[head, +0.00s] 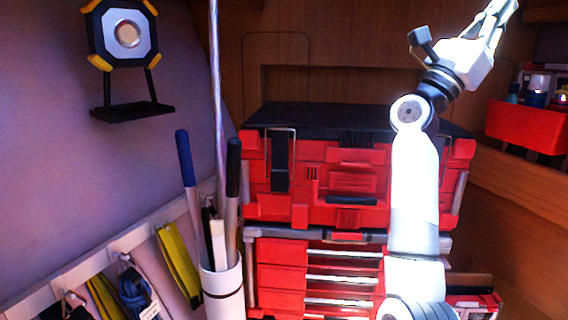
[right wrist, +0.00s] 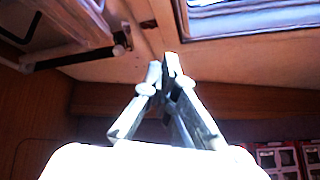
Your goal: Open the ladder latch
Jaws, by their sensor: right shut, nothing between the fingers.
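In the right wrist view, a pale ladder-like frame (right wrist: 72,22) is fixed under the ceiling at the upper left. A small dark fitting with a light end (right wrist: 122,42) sits at its right end; it may be the latch, but it is too small and blurred to tell its state. My right gripper (right wrist: 162,70) is shut and empty, pointing up, below and to the right of that fitting and apart from it in the picture. In the head view my right arm reaches up at the right, and its gripper (head: 497,12) is at the top edge, partly cut off. My left gripper is not in view.
In the head view, red tool boxes (head: 350,180) are stacked behind my right arm. A red bin (head: 525,127) stands on the right shelf. A white tube (head: 222,290) holds long poles at the left. A work lamp (head: 127,35) hangs on the wall. A skylight (right wrist: 255,15) shows in the wrist view.

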